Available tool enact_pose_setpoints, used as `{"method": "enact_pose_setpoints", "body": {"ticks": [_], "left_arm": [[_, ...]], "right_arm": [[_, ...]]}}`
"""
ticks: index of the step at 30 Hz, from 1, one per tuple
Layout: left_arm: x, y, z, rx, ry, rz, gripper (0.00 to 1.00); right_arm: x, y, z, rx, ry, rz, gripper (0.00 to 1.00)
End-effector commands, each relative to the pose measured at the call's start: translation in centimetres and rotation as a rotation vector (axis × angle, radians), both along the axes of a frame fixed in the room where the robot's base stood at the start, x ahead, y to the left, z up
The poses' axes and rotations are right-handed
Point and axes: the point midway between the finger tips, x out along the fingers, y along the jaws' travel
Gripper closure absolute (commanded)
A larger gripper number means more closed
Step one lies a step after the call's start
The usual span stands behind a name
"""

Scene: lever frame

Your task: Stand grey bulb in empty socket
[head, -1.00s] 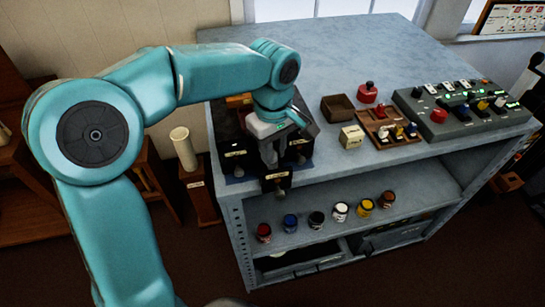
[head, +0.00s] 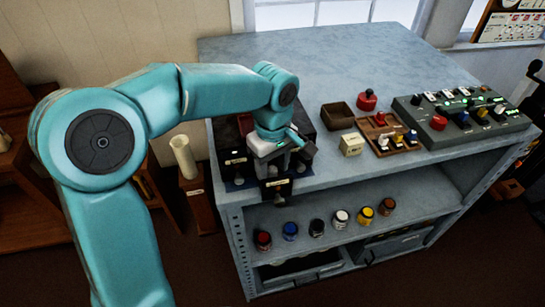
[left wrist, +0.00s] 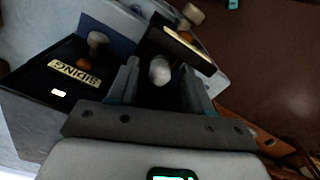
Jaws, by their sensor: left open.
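My left gripper (head: 279,164) is over the front of the black lever frame (head: 238,178) at the table's left end. In the left wrist view its fingers (left wrist: 160,88) are apart, with a pale rounded knob (left wrist: 160,70) between them; contact cannot be told. A grey control panel (head: 475,128) with coloured pieces and small green lights stands further right. I cannot tell the grey bulb or the empty socket apart at this size. My right gripper is out of view.
A dark open box (head: 337,116), a red knobbed object (head: 367,99) and a cream block (head: 351,144) stand near the wooden tray. Several paint jars (head: 341,218) line the shelf below. The back of the tabletop (head: 325,65) is clear.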

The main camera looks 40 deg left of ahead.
Motion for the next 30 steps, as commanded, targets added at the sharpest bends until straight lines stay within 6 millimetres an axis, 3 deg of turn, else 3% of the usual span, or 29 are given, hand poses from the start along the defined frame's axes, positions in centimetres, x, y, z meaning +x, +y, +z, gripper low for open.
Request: {"method": "enact_pose_setpoints", "body": {"ticks": [16,21,30], "left_arm": [[0.1,0.0,10.8,0.0,-0.004,0.0,0.5],[0.0,0.0,12.1,0.0,-0.001,-0.001,0.5],[0.0,0.0,12.2,0.0,-0.001,0.0,0.5]], "right_arm": [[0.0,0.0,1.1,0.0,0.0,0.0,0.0],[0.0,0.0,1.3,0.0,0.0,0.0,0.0],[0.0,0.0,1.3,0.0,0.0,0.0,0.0]]}}
